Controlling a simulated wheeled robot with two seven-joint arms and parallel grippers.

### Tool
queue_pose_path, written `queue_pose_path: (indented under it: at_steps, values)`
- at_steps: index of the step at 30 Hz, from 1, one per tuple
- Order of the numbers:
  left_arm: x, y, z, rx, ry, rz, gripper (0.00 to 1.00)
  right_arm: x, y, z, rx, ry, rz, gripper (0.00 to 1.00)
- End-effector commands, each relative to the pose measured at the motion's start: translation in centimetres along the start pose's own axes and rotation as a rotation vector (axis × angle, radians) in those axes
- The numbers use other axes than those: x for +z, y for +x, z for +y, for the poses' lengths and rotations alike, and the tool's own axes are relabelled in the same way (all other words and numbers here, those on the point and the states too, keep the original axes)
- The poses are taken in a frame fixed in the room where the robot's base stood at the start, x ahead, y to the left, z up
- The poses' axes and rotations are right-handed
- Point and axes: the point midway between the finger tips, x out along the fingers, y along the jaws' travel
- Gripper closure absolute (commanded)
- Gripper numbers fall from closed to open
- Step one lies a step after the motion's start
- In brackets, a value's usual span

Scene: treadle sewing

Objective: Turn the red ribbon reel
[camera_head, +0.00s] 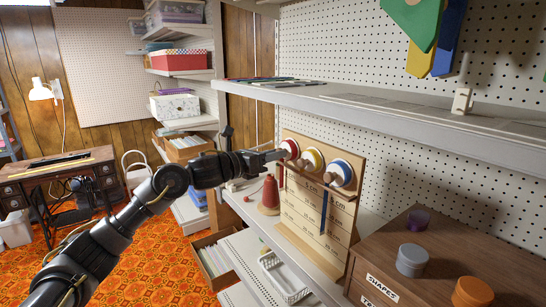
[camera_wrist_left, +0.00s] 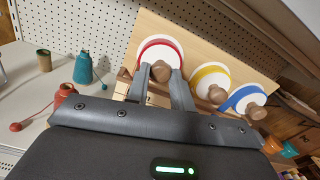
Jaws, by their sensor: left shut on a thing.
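The red ribbon reel (camera_head: 291,147) is the leftmost of three reels on an upright wooden board (camera_head: 313,207), with a white face and red rim. It also shows in the left wrist view (camera_wrist_left: 163,42). My left gripper (camera_head: 281,154) reaches it from the left. In the left wrist view its two fingers (camera_wrist_left: 160,72) stand on either side of the reel's wooden knob (camera_wrist_left: 159,71) and are shut on it. The yellow reel (camera_head: 310,159) and blue reel (camera_head: 340,172) sit to the right. My right gripper is in neither view.
A shelf (camera_head: 400,115) runs above the board. A red thread cone (camera_head: 270,193) stands left of the board, below my left gripper. A wooden drawer cabinet (camera_head: 440,245) with loose spools on top is at the right. A sewing table (camera_head: 55,172) stands far left.

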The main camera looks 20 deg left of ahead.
Motion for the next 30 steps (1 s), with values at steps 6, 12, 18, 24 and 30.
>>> queue_pose_path:
  at_steps: [6,12,18,24,30]
  values:
    - [0.0,0.0,0.0,0.001,-0.200,-0.002,1.00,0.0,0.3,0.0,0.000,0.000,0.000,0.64]
    - [0.0,0.0,0.0,0.002,-0.392,-0.001,1.00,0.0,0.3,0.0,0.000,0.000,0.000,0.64]
    - [0.1,0.0,0.0,0.002,-0.581,-0.001,1.00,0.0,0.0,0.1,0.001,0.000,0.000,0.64]
    - [0.1,0.0,-0.1,0.001,-0.773,0.000,1.00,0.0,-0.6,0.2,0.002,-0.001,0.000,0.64]
    - [0.3,0.0,-0.1,0.001,-0.962,-0.002,1.00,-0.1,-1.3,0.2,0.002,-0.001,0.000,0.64]
